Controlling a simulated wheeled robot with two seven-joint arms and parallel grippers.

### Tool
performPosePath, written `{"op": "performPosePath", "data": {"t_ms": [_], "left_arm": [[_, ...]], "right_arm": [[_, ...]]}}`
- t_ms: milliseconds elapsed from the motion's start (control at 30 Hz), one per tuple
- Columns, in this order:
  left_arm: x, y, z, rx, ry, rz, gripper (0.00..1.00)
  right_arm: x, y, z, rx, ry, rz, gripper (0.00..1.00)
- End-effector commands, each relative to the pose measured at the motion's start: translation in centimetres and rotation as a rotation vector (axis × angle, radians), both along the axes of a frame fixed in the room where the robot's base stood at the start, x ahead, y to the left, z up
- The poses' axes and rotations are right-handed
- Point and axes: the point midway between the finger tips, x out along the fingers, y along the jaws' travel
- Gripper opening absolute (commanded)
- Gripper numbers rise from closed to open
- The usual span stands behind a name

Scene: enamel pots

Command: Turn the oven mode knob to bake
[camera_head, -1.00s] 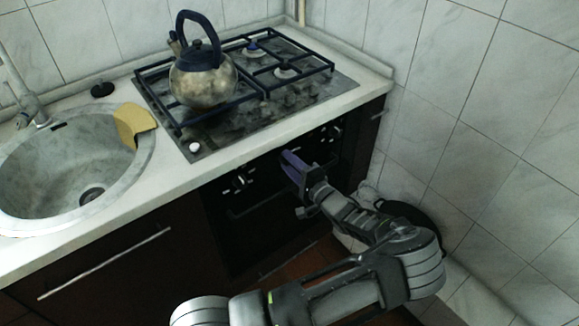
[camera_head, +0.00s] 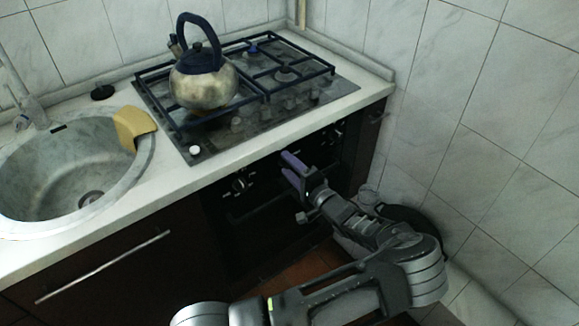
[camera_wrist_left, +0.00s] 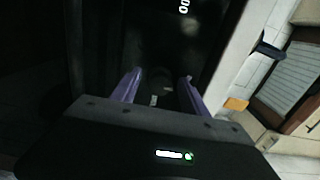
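The black oven front (camera_head: 262,192) is under the counter, with dark knobs on its upper panel. One knob (camera_head: 240,184) shows left of my gripper, and another knob (camera_head: 338,135) is to its right. My left gripper (camera_head: 288,164) has purple fingers and is in front of the panel between them. In the left wrist view the fingers (camera_wrist_left: 160,90) are apart, and a dark knob-like shape with a pale mark (camera_wrist_left: 153,100) shows between them. Whether they touch it, and the knob markings, are too dark to tell. My right gripper is not in view.
A kettle (camera_head: 203,85) stands on the gas hob (camera_head: 285,112) above the oven. A round sink (camera_head: 60,170) with a yellow cloth (camera_head: 134,124) on its rim is at left. A tiled wall (camera_head: 480,130) closes off the right side. A lit display (camera_wrist_left: 184,6) shows in the wrist view.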

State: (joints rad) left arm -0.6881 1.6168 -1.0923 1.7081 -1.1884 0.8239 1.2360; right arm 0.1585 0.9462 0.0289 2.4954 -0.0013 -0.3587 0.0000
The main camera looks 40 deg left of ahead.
Motion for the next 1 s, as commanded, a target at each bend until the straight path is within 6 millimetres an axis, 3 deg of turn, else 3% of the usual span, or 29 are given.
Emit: {"op": "performPosePath", "data": {"t_ms": [267,700,1000], "left_arm": [[0.0,-0.4,0.0,0.000,0.000,-0.002,0.52],[-1.8,-6.4,-0.1,-0.001,-0.001,-0.002,0.52],[-2.3,-7.5,0.0,0.000,0.001,0.000,0.52]], "right_arm": [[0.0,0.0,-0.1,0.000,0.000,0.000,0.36],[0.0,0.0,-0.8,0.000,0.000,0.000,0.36],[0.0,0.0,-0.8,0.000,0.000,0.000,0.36]]}}
